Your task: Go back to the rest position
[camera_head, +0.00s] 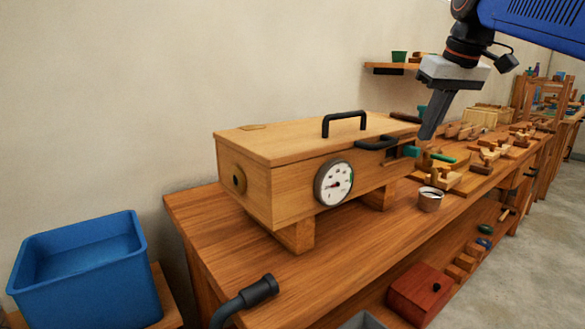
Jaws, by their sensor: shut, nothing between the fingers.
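My gripper (431,117) hangs at the upper right, pointing down, above and just beyond the right end of a wooden box. Its fingers are together and hold nothing. My blue arm enters from the top right corner. The wooden box (255,196) stands on blocks on the workbench (215,245). It has a closed lid with a black handle (343,116), a second black handle (376,143) at the front edge, and a round dial gauge (334,184). The gripper's lower end appears close to the box's right end in the picture; I cannot tell the distance.
A metal cup (430,199) stands right of the box, with wooden tools and blocks behind it. A blue bin (85,272) is at the lower left, and a black-ended hose or pipe (258,290) at the bench's front. A red box (418,290) sits below.

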